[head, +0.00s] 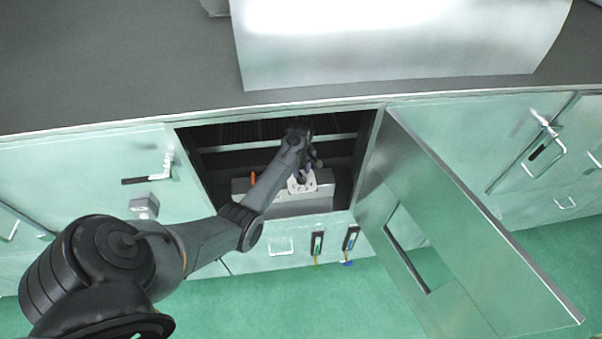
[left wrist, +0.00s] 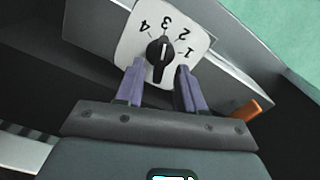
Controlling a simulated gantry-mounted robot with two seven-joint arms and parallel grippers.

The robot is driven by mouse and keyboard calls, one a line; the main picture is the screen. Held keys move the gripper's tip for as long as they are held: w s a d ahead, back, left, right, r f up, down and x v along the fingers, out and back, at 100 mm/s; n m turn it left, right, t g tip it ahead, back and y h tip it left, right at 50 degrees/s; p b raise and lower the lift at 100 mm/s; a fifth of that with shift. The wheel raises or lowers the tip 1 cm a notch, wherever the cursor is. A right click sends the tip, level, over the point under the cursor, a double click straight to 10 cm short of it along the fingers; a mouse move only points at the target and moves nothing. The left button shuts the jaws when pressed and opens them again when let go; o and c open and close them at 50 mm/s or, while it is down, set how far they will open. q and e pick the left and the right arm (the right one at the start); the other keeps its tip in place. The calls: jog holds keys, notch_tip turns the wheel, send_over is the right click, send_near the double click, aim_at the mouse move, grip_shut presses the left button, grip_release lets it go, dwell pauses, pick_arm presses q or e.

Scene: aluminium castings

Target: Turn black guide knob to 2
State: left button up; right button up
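The black guide knob (left wrist: 160,50) sits on a white dial plate (left wrist: 128,50) marked 1 to 4. In the left wrist view its white pointer line appears to point toward the 3. My left gripper (left wrist: 160,66) is open, with its two purple fingers apart and their tips near the lower end of the knob, one to each side. I cannot tell whether they touch it. In the head view my left gripper (head: 307,171) is inside the open cabinet, in front of the white plate (head: 300,187), and the knob is hard to make out. My right gripper is not in view.
The plate is on a grey box (head: 300,207) in the cabinet opening. An orange part (head: 253,178) stands on the box, beside my arm; it also shows in the left wrist view (left wrist: 247,109). The open cabinet door (head: 460,230) juts out at the right. A grey worktop (head: 120,60) lies above.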

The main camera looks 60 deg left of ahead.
pick_arm(q)
jog(key=shift+f, duration=1)
jog(key=shift+c, duration=0.3)
grip_shut()
